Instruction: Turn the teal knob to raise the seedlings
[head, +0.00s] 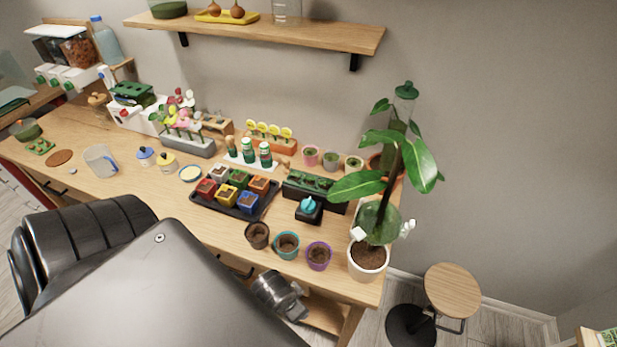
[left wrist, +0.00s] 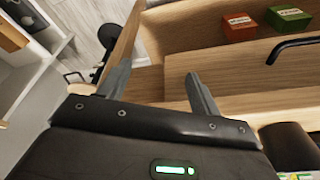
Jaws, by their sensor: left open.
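The teal knob (head: 309,203) sits on top of a small black base (head: 309,214) on the table, in the head view. Right behind it stands a long dark box (head: 330,194) with green seedlings (head: 312,182) along its top, low in it. My left gripper (left wrist: 157,70) is open and empty in the left wrist view, facing the wooden furniture front and floor. In the head view a grey part of my arm shows below the table's front edge, well short of the knob; its fingers cannot be made out. My right gripper is not in view.
Brown, teal (head: 287,245) and purple (head: 318,255) pots line the front edge near the knob. A tall plant in a white pot (head: 367,263) stands right of it, a black tray (head: 225,207) of coloured pots left. A black handle (left wrist: 290,47) shows in the left wrist view.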

